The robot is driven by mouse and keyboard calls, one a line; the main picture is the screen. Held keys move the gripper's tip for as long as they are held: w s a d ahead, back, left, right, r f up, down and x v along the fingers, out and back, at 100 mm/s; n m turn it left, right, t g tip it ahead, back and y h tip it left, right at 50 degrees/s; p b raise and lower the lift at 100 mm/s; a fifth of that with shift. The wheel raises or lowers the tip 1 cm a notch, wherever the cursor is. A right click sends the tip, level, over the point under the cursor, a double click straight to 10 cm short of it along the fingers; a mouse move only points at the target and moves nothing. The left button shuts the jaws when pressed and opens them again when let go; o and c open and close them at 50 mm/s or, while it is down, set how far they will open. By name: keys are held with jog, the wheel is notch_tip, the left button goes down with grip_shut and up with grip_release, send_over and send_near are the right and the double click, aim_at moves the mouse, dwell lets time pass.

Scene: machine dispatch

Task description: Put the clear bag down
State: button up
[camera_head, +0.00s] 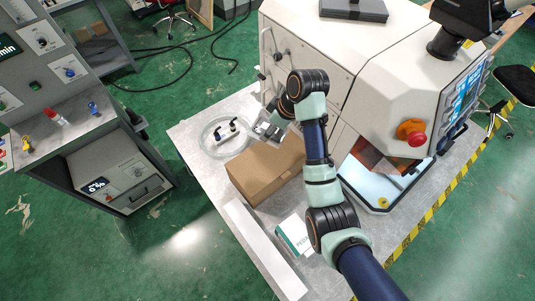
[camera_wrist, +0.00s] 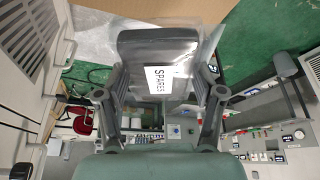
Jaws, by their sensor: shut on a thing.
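The clear bag (camera_wrist: 210,42) shows in the wrist view, with a dark grey block inside and a white label reading SPARES (camera_wrist: 166,79). My gripper (camera_wrist: 160,88) is shut on the bag, one finger on each side of it. In the head view my gripper (camera_head: 266,131) is above the grey table, at the far end of the cardboard box. The bag is small there and hard to tell from the fingers. I cannot tell whether the bag touches anything.
The cardboard box (camera_head: 262,172) stands on the grey table (camera_head: 190,140). A round clear coil or dish (camera_head: 208,142) with dark-capped fittings lies left of my gripper. The white machine (camera_head: 395,75) stands close on the right. A long white box (camera_head: 262,248) and a white-green carton (camera_head: 294,236) lie nearer.

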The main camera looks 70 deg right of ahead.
aim_at(268, 157)
notch_tip(268, 157, down, 16)
jog(key=shift+r+b, duration=0.15)
jog(key=shift+b, duration=0.6)
jog(key=o, duration=1.2)
jog(key=shift+c, duration=0.2)
jog(key=shift+r, duration=0.15)
jog(key=p+v, duration=0.1)
jog(key=v, duration=1)
jog(key=shift+s+r+p, duration=0.15)
jog(key=shift+r+p, duration=0.25)
